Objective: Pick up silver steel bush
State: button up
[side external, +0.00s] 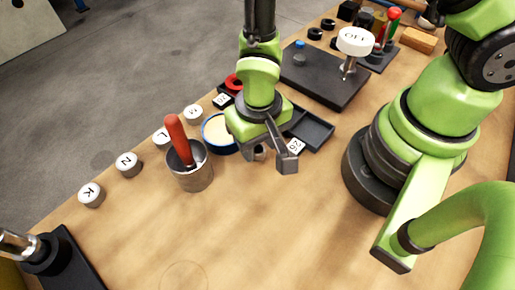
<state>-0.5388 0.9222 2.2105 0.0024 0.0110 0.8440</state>
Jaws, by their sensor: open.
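My gripper (273,156) points down over the middle of the wooden bench, with its jaws apart. A small grey metallic round piece (259,153) shows beside the jaws, low under the gripper body. It may be the silver steel bush, but I cannot tell it surely from a part of the gripper. My gripper hides part of it, and I cannot tell whether it touches a finger. No other clear silver bush shows.
A metal cup (190,178) with a red-handled tool (179,140) stands left of my gripper. A blue-rimmed dish (206,141) and a black tray (316,132) are close by. White lettered caps (127,163) line the left edge. The front bench is clear.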

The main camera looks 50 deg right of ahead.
jog(key=shift+f, duration=0.95)
jog(key=c, duration=0.7)
jog(key=shift+r, duration=0.15)
